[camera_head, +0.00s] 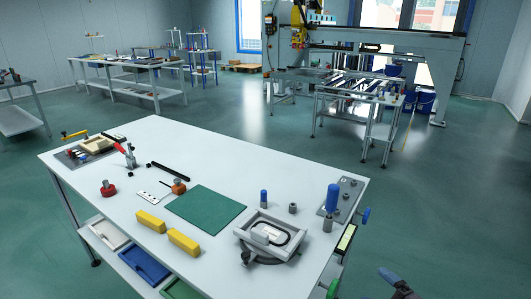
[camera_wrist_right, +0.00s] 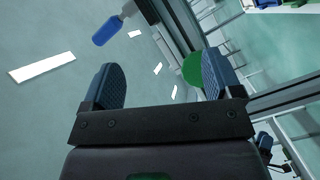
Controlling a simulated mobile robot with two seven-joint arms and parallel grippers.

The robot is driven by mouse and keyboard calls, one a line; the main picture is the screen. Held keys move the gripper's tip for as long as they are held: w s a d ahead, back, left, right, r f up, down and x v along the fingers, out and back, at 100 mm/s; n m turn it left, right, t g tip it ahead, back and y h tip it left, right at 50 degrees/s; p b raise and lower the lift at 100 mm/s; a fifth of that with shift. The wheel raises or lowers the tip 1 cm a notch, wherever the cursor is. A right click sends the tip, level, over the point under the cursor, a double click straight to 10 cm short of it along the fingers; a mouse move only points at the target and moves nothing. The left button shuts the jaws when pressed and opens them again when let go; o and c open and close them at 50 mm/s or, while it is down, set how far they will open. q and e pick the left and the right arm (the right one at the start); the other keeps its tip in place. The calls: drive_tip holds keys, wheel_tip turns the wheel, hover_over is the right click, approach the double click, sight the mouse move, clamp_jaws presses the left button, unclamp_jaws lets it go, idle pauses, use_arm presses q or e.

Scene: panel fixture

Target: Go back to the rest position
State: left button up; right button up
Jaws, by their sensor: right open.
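My right gripper shows in the right wrist view (camera_wrist_right: 162,80), with its two blue ribbed fingers wide apart and nothing between them. Part of it also shows at the bottom right edge of the head view (camera_head: 398,284), beside the table's right end and clear of the tabletop. My left gripper is not in view. The white worktable (camera_head: 110,205) stands in front of me, with its fixtures and parts lying on it.
On the table are a green mat (camera_head: 206,209), two yellow blocks (camera_head: 183,241), a grey fixture (camera_head: 270,236), and a plate with a blue-handled part (camera_head: 333,199). Blue and green knobs stick out at the table's right end. Open floor (camera_head: 450,200) lies right of the table.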

drive_tip(key=s+f+m+g+h+p, duration=0.1)
drive_tip(key=s+f+m+g+h, duration=0.1)
drive_tip(key=s+m, duration=0.6)
drive_tip(key=s+f+m+g+h+p, duration=0.2)
drive_tip(key=s+m+h, duration=0.4)
drive_tip(key=s, duration=1.1)
drive_tip(key=f+m, duration=0.1)
drive_tip(key=m, duration=0.2)
drive_tip(key=shift+a+f+h, duration=0.15)
drive_tip(key=shift+f+h, duration=0.25)
